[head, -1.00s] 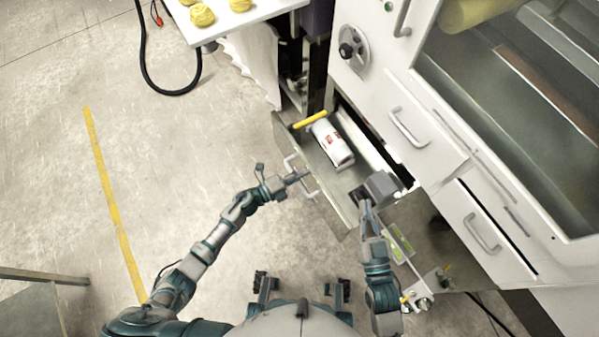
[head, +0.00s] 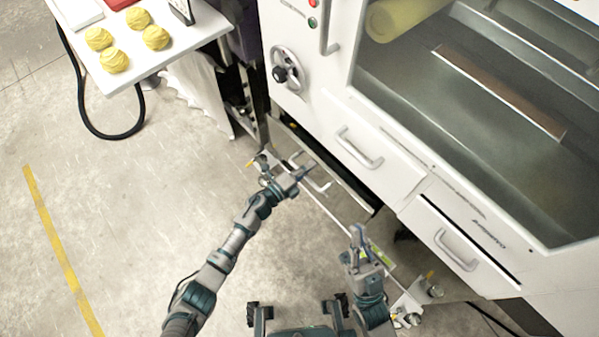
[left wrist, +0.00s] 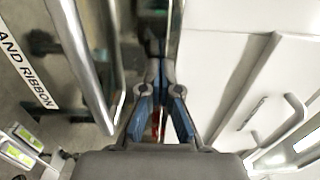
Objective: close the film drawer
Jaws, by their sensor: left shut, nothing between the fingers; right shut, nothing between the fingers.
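The film drawer (head: 338,202) is the low drawer at the left end of the white machine. It now stands only a little way out, with a narrow dark gap along the cabinet; its contents are hidden in the head view. Its label, reading "AND RIBBON" (left wrist: 28,72), and its silver handle (left wrist: 78,62) show in the left wrist view. My left gripper (head: 304,173) is shut and empty at the drawer's handle and front; contact is unclear. Its fingertips (left wrist: 160,75) are over the gap in the left wrist view. My right gripper (head: 356,234) is shut and empty, near the drawer's right end.
Another drawer (head: 458,235) with a handle sits to the right on the machine. A handwheel (head: 287,68) is above the film drawer. A white table (head: 165,55) with several yellow balls stands at the upper left.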

